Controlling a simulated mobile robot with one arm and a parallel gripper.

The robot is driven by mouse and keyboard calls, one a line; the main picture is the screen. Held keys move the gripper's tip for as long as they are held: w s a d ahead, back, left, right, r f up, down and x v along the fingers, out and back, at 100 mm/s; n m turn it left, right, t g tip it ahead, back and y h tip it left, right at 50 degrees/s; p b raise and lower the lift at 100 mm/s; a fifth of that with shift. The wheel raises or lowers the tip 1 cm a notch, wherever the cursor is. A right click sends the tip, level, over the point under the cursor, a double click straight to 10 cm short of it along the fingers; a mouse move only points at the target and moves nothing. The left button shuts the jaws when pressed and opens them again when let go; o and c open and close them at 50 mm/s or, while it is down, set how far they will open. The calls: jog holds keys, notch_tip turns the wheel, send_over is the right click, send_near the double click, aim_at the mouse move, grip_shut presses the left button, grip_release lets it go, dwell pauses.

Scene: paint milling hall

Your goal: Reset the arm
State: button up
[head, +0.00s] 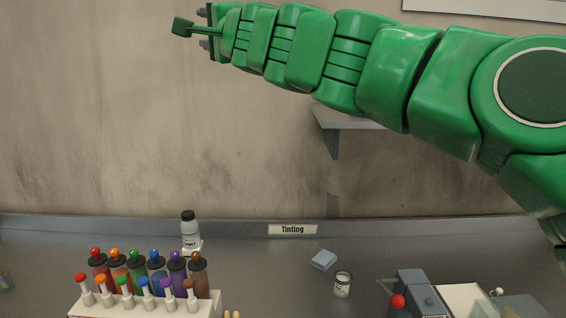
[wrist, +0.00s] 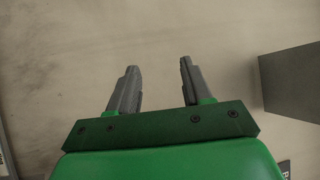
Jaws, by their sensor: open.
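My gripper (head: 205,30) is at the upper left of the head view, at the end of my green arm, which stretches across the top from the right. It is raised high above the bench, in front of the bare wall. In the wrist view my gripper (wrist: 160,88) shows two grey fingers spread apart, with nothing between them. It touches no object that I can see.
Below is a grey bench (head: 260,275) with a "Tinting" sign (head: 292,230). A wall shelf (head: 335,122) is partly behind my arm.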

jog(key=s+a+f+n+g+y, duration=0.2)
jog(key=s+f+n+g, duration=0.4)
jog(key=s+f+n, duration=0.4)
jog(key=s+d+f+n+g+h, duration=0.1)
jog(key=s+d+f+g+h, duration=0.2)
jog(key=f, duration=0.7)
jog(key=s+d+f+n+g+h, duration=0.15)
jog(key=s+d+f, duration=0.35)
jog(key=f, duration=0.5)
jog(key=s+d+f+m+g+h, duration=0.2)
jog(key=s+d+f+g+h, duration=0.5)
jog(key=s+d+f, duration=1.4)
jog(key=shift+s+d+f+m+h, duration=0.15)
jog(key=shift+d+f+m+h, duration=0.15)
jog(key=shift+d+h, duration=0.9)
jog(key=shift+r+g, duration=0.1)
jog(key=shift+g, duration=0.15)
